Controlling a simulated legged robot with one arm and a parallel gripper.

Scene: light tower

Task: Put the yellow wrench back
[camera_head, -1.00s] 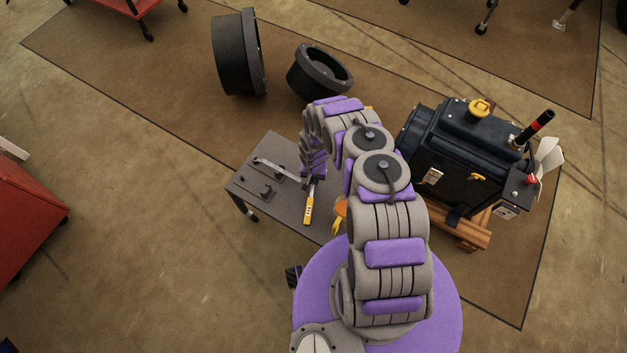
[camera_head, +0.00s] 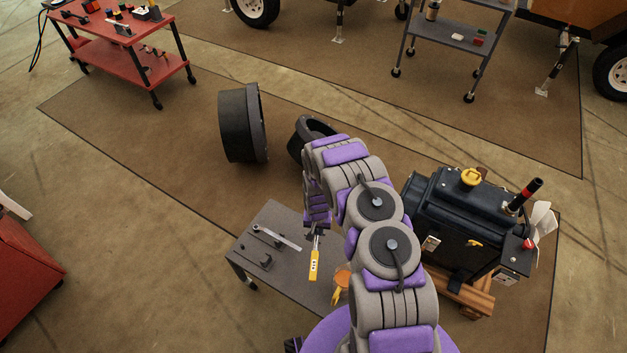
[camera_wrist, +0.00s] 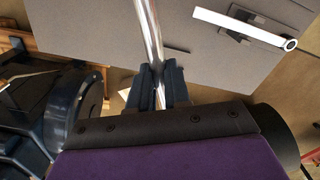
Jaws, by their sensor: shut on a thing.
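The yellow wrench (camera_head: 314,266) has a flat yellow handle and a shiny metal shaft. In the wrist view, the metal shaft (camera_wrist: 148,35) runs up from between the dark jaws (camera_wrist: 159,88). The tabletop (camera_wrist: 110,25) lies behind it. Whether the handle touches the table is hard to tell.
A silver wrench (camera_head: 276,238) lies across black holders on the table's left part; it also shows in the wrist view (camera_wrist: 240,28). An orange-yellow object (camera_head: 341,281) is at the table's right edge. A dark engine (camera_head: 455,215) stands on the right.

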